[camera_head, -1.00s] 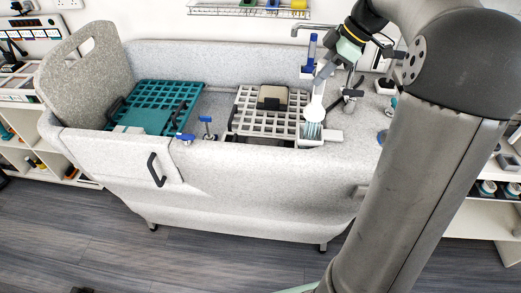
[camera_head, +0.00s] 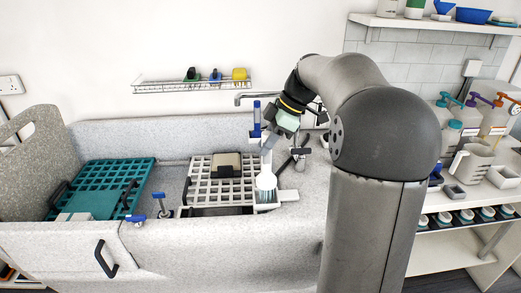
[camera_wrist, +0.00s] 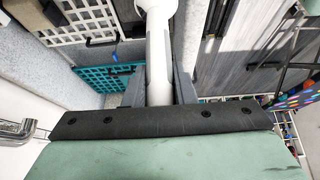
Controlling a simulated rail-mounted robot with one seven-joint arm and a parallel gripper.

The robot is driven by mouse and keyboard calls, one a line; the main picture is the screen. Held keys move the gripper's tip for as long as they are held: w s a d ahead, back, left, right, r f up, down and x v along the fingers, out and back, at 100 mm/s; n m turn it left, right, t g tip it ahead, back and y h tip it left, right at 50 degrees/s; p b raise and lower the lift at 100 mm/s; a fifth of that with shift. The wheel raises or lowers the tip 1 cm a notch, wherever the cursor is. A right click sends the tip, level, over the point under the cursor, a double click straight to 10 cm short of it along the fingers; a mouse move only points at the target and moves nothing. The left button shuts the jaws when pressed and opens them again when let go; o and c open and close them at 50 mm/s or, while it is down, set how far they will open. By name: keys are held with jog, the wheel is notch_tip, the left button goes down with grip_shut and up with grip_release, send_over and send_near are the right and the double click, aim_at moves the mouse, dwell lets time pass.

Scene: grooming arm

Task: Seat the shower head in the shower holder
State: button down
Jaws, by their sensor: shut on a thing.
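The white shower head (camera_head: 266,181) hangs over the front right rim of the grey tub, right of the white grid. Its handle runs up and back to my gripper (camera_head: 273,138). In the wrist view, my gripper (camera_wrist: 160,92) is shut on the white handle (camera_wrist: 159,60), between two grey fingers. Pale bluish streaks show just below the head. A small pale block (camera_head: 289,195) sits on the rim beside the head. I cannot tell whether this block is part of the shower holder, or whether the head touches it.
The tub (camera_head: 200,245) holds a teal grid (camera_head: 118,170) and a white grid (camera_head: 203,170) with a brown block (camera_head: 227,165). A blue upright fitting (camera_head: 257,112) and a tap (camera_head: 240,96) stand behind my gripper. A wire rack (camera_head: 190,86) hangs on the wall.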

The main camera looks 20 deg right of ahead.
aim_at(267, 162)
jog(key=shift+f+b, duration=1.1)
jog(key=shift+f, duration=0.55)
jog(key=shift+f+b, duration=1.6)
dwell(0.5)
jog(key=c, duration=1.1)
grip_release()
jog(key=shift+r, duration=0.1)
jog(key=p+v, duration=0.2)
jog(key=v, duration=1.5)
jog(key=shift+s+d+r, duration=0.1)
jog(key=shift+r, duration=0.05)
